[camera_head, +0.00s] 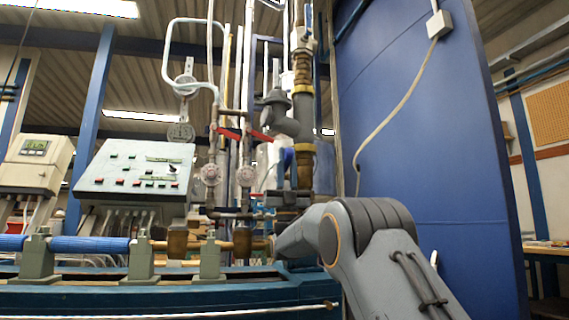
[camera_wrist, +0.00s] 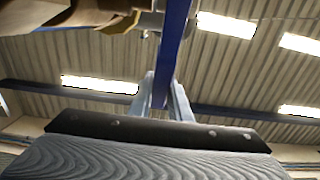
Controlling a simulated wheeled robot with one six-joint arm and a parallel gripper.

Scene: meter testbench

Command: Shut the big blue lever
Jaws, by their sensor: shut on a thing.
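The big blue lever shows in the wrist view as a long blue bar (camera_wrist: 174,45) running from the top edge down between the fingers of my gripper (camera_wrist: 165,98). The two pale fingers lie close on either side of the bar, and my gripper is shut on it. In the head view a small blue upright piece (camera_head: 287,158), which seems to be the lever, shows beside the thick vertical pipe. My gripper (camera_head: 288,198) is just below it, dark and partly hidden behind my grey arm. The lever's pivot cannot be made out.
Pipes with a grey valve body (camera_head: 283,118) and red handles (camera_head: 260,136) stand close to the gripper. A sloped control panel (camera_head: 135,168) and a meter box (camera_head: 37,160) are at left. A large blue panel (camera_head: 420,130) rises close behind my arm at right.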

